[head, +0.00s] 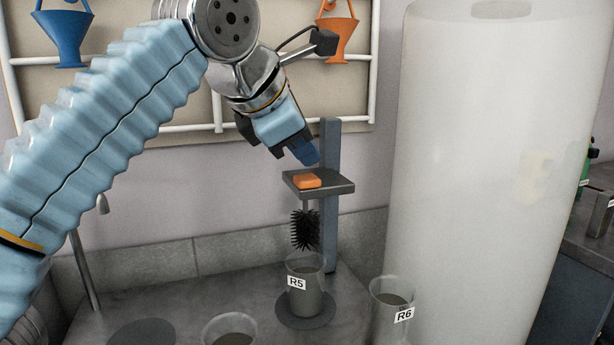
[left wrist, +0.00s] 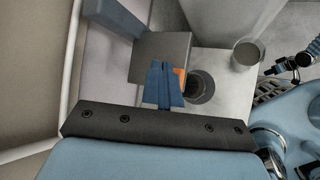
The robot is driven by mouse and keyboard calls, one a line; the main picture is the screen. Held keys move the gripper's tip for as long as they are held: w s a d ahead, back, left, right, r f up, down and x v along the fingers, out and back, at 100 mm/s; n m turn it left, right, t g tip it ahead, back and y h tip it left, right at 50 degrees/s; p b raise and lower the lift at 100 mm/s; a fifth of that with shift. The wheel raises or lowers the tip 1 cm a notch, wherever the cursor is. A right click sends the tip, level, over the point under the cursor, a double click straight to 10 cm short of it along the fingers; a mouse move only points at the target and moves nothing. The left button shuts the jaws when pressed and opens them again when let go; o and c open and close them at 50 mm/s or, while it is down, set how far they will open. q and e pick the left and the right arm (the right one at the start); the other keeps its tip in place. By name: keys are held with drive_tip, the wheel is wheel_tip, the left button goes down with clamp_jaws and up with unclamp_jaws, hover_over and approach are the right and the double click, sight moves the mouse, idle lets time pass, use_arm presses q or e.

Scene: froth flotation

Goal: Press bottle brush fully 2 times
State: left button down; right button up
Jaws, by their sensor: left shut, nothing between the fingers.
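The bottle brush (head: 304,231) has black bristles and hangs upright under a dark square plate (head: 336,187) on a blue-grey post (head: 330,225). An orange button (head: 307,181) sits on top of the plate. Beaker R5 (head: 306,284) stands directly below the bristles. My left gripper (head: 306,154) is shut and empty, its blue fingertips just above the button with a small gap showing. In the left wrist view, the fingers (left wrist: 163,84) cover much of the orange button (left wrist: 180,78). Part of my right arm shows at that view's right edge; its fingers are not clear.
Beaker R6 (head: 392,300) stands right of R5, and another beaker (head: 230,330) stands at the front. A large whitish tank (head: 490,170) fills the right side. Blue (head: 66,35) and orange (head: 337,35) holders hang on the wall rack behind my arm.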

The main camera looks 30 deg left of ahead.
sight(300, 196)
use_arm(q)
drive_tip(key=shift+f, duration=0.15)
drive_tip(key=shift+f, duration=0.3)
drive_tip(key=shift+f+b, duration=3.1)
drive_tip(key=shift+f, duration=0.4)
idle(2.7)
drive_tip(key=shift+r, duration=0.1)
wheel_tip(300, 196, up, 6)
drive_tip(key=p, duration=0.6)
drive_tip(key=shift+f, duration=0.25)
drive_tip(key=shift+r+p, duration=1.1)
drive_tip(key=shift+p, duration=0.05)
